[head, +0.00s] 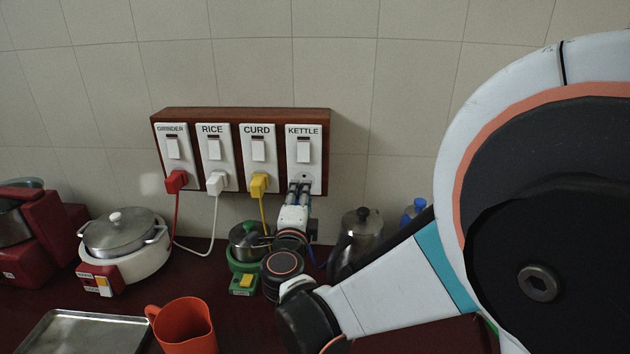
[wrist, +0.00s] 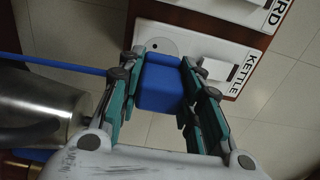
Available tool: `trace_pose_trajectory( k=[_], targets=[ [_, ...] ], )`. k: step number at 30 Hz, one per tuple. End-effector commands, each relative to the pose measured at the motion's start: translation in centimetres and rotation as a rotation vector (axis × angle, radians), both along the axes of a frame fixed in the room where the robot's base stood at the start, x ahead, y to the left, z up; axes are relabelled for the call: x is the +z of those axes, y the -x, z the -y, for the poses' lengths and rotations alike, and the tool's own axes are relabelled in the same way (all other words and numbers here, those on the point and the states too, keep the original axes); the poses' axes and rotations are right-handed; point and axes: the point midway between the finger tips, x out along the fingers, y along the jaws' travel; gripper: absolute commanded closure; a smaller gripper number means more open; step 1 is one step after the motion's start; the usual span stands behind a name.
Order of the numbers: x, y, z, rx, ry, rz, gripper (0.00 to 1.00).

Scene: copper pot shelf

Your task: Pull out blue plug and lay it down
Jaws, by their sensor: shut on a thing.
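The blue plug (wrist: 160,84) is between the two fingers of my gripper (wrist: 161,92) in the wrist view. My gripper is shut on its sides. Its blue cord (wrist: 60,65) runs off to the left. In the head view my gripper (head: 298,188) is just below the socket of the KETTLE switch plate (head: 304,152) and hides the plug. The round socket face (wrist: 156,42) shows bare, with a hole, beside the plug in the wrist view. The plug looks out of the socket; the size of the gap is hard to tell.
Red (head: 176,181), white (head: 216,183) and yellow (head: 259,185) plugs sit in the other sockets. A steel kettle (head: 362,224), green-based cooker (head: 243,281), rice cooker (head: 128,262), orange mug (head: 184,327) and metal tray (head: 62,318) crowd the dark red counter.

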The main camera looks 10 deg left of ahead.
Motion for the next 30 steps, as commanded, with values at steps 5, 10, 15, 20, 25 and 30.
trace_pose_trajectory(
  k=[5, 10, 15, 20, 25, 30],
  targets=[
    [0.0, 0.7, 0.0, 0.001, 0.0, 0.0, 1.0],
    [0.0, 1.3, 0.1, 0.001, 0.0, 0.0, 1.0],
    [0.0, 1.7, 0.1, 0.0, 0.0, 0.0, 1.0],
    [0.0, 1.7, 0.1, 0.0, 0.0, 0.0, 1.0],
    [-0.2, 1.6, 0.2, 0.0, 0.0, 0.0, 1.0],
    [-1.0, 1.4, 0.4, 0.0, 0.0, 0.0, 1.0]
  ],
)
